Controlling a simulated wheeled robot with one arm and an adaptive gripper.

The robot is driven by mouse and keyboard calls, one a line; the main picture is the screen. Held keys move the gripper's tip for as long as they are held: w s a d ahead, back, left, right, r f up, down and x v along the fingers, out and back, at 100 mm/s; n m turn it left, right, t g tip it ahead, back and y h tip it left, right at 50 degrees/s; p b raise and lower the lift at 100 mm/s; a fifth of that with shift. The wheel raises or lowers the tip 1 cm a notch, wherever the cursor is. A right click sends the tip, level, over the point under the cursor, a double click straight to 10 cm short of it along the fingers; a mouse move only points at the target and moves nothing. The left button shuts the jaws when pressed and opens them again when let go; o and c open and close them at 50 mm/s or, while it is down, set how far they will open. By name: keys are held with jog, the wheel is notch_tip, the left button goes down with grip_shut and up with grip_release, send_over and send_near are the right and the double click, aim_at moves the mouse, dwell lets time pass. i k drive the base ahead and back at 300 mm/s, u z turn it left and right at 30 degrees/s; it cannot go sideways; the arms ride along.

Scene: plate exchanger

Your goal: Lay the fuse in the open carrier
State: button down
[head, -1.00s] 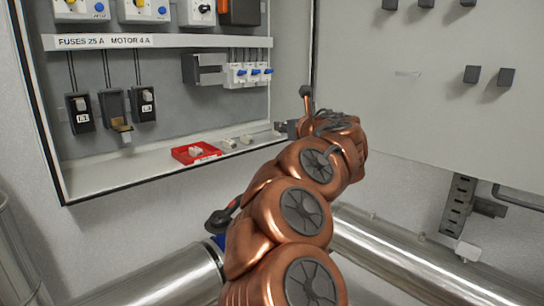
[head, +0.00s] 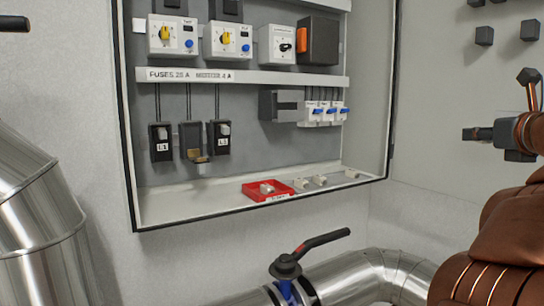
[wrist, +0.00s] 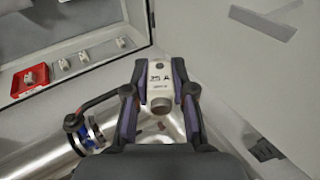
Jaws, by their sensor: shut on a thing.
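In the wrist view my gripper (wrist: 160,78) is shut on a white fuse (wrist: 157,85) with dark print reading "25 A" or similar and a metal end cap. In the head view my gripper (head: 478,134) is at the far right, in front of the cabinet door and well away from the carriers; the fuse is too small to make out there. The open carrier (head: 192,140) is the middle one of three dark carriers on the cabinet's back panel, its tan-ended flap (head: 201,160) tipped down and out. The left carrier (head: 160,142) and right carrier (head: 220,138) look closed.
A red tray (head: 254,195) holding a pale piece stands on the cabinet floor (head: 170,209), with several loose fuses (head: 319,181) to its right. The cabinet's front lip stands below the carriers. Space before the carriers is clear.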

aim_at(198, 161)
jog(key=z, duration=1.6)
jog(key=k, duration=0.65)
jog(key=u, duration=2.7)
jog(key=i, duration=0.45)
jog(key=z, duration=0.05)
